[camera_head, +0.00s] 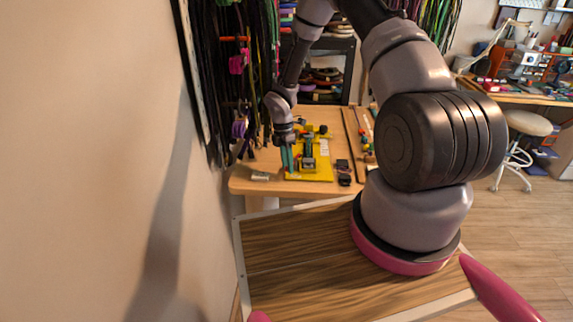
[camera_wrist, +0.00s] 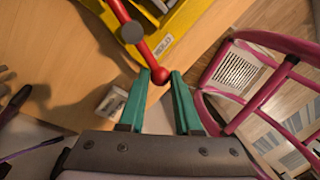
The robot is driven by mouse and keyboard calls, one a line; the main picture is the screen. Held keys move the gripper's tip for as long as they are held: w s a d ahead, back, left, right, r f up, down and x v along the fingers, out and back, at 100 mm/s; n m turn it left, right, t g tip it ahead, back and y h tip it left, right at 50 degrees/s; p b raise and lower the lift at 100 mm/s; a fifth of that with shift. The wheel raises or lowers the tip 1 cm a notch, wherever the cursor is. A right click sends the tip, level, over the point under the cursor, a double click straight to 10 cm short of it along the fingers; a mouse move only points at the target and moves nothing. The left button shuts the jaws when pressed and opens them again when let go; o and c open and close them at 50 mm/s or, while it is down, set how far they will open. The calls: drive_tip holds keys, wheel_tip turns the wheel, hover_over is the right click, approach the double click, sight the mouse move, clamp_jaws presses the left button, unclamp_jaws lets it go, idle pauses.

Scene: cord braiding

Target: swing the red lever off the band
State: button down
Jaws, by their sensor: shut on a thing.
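The red lever (camera_wrist: 137,44) shows in the wrist view as a red rod with a grey round pivot and a red ball at its near end. It reaches over the edge of a yellow base (camera_wrist: 183,20). My gripper (camera_wrist: 161,78) has teal fingers, and their tips are shut on the red ball from both sides. In the head view my gripper (camera_head: 287,160) is at the left front of the yellow base (camera_head: 321,172). I cannot make out the lever there, and I cannot tell the band apart in either view.
The yellow base sits on a wooden table (camera_head: 243,184). A small pale block (camera_head: 260,176) lies at the front left and dark small items (camera_head: 343,172) lie at the right. Hanging cords (camera_head: 262,65) stand close at the left. A pink frame (camera_wrist: 268,100) shows beside the table.

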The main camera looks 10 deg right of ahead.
drive_tip(key=shift+d, duration=0.2)
drive_tip(key=c, duration=0.6)
unclamp_jaws()
drive_tip(key=shift+c, duration=0.2)
drive_tip(key=shift+a, duration=0.1)
drive_tip(key=shift+r, duration=0.25)
wheel_tip(320, 180, up, 10)
drive_tip(key=w, duration=0.2)
drive_tip(key=shift+a, duration=0.3)
drive_tip(key=shift+r, duration=0.1)
